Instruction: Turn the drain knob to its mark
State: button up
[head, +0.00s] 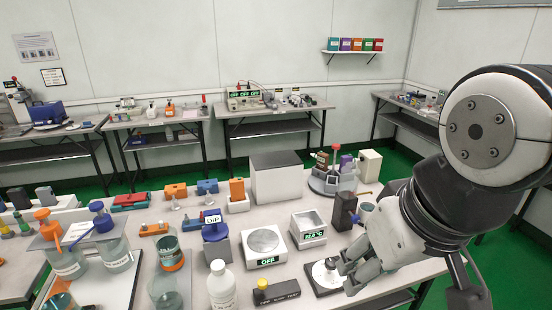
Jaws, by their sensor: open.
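A low dark base carries a white round dial (324,279) with a small dark knob (329,264) on top, at the front right of the white table. It appears to be the drain knob; its mark is too small to make out. My gripper (345,272) is open, just to the right of the dial with its fingers pointing left toward the knob. The fingers cover the dial's right side. I cannot tell whether a finger touches the knob.
A yellow-and-black slow stir tray (277,292) and a white bottle (221,287) stand left of the dial. A scale (263,247), a square white device (308,229) and a black block (344,211) stand behind. Glass beakers (171,251) crowd the left.

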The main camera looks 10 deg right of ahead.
aim_at(355, 219)
jog(key=z, duration=0.55)
jog(key=l, duration=0.7)
jog(key=i+l+u, duration=0.1)
jog(key=l, duration=0.55)
